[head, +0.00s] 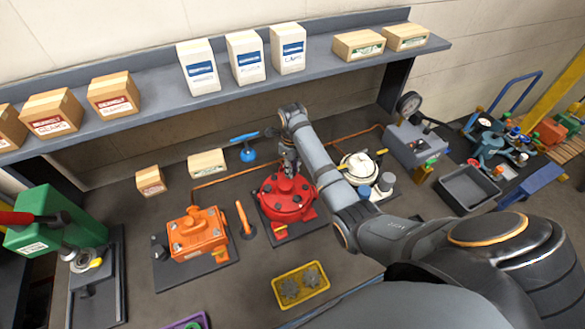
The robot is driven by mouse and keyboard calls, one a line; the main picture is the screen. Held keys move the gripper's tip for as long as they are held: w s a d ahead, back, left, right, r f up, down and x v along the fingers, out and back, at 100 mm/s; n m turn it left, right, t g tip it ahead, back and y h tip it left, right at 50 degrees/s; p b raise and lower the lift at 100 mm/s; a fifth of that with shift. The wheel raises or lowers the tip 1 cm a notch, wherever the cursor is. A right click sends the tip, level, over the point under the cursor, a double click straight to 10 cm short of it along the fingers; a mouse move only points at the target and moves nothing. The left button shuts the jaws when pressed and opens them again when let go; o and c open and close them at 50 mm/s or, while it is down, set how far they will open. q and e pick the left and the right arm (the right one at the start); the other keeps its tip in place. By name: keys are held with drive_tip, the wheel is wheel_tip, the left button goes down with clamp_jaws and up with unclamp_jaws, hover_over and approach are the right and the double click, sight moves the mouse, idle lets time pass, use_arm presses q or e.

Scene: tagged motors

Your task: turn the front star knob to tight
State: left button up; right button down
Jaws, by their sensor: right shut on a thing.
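The red round motor housing (283,208) sits on a dark base plate on the bench, near the middle of the head view. Small dark fittings show on its top; they are too small to tell which is the front star knob. My right arm comes in from the lower right and bends down over the housing. My right gripper (289,166) points down at the housing's far upper side and is shut on a small part there, which the fingers mostly hide. My left gripper is out of view.
An orange motor (197,235) and an upright orange-handled tool (244,219) stand left of the red housing. A yellow tray (301,303) with two grey star-shaped parts lies in front. A white-topped unit (360,165) is close on the right. A shelf with boxes runs behind.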

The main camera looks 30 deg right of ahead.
drive_tip(key=shift+w+r, duration=0.25)
drive_tip(key=shift+r, duration=0.1)
drive_tip(key=c, duration=1.4)
unclamp_jaws()
drive_tip(key=shift+o, duration=1.4)
drive_tip(key=shift+s, duration=0.1)
drive_tip(key=shift+f, duration=0.2)
wheel_tip(320, 180, up, 8)
